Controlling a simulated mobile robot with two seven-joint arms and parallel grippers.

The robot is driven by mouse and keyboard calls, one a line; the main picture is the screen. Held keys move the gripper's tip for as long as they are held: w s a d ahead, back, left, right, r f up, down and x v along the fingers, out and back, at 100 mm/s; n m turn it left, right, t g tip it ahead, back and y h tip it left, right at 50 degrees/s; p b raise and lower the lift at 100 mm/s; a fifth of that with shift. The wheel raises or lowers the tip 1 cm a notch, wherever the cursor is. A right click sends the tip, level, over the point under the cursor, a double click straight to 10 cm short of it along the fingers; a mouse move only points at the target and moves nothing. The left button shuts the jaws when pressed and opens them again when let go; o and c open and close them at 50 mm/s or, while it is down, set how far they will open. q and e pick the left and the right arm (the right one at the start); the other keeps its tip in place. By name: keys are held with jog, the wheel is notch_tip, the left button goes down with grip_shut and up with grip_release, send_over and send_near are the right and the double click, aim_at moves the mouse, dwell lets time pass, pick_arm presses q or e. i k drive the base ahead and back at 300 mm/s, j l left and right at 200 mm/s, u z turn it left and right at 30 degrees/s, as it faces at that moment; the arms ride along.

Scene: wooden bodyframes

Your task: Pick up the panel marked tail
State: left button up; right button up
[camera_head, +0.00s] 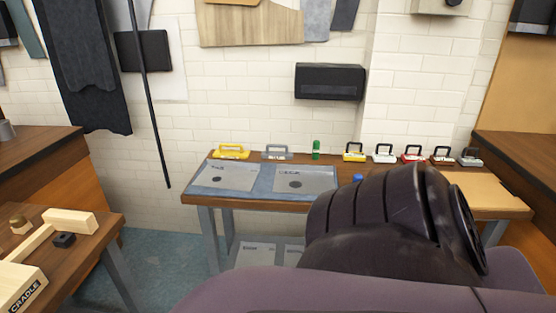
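I cannot make out a panel marked tail; no readable "tail" marking shows. Two pale flat panels, a left one (228,177) and a right one (304,181), lie side by side on a blue-grey mat on the bench by the wall. Each bears a dark spot and small print too small to read. More pale sheets (256,253) lie low under the bench, partly hidden. A large dark part of my own arm fills the lower right and covers part of the bench. Neither gripper is in view.
The bench (193,197) holds a yellow-handled item (231,152), a grey one (277,153), a green bottle (316,150) and several handled items at right. A table at left holds wooden pieces and a block marked CRADLE (22,290). Blue floor (165,260) lies between them.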

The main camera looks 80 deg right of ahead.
aim_at(231, 175)
jog(key=l+z, duration=0.1)
jog(key=z, duration=0.8)
jog(key=i+z, duration=0.1)
jog(key=z, duration=0.3)
jog(key=l+z, duration=0.1)
jog(key=z, duration=0.35)
jog(key=i+z, duration=0.1)
jog(key=z, duration=0.35)
jog(key=u, duration=0.3)
jog(key=i+l, duration=0.2)
jog(key=l, duration=0.15)
jog(key=i+l, duration=0.15)
jog(key=l, duration=0.2)
jog(key=i+l, duration=0.2)
jog(key=l, duration=0.15)
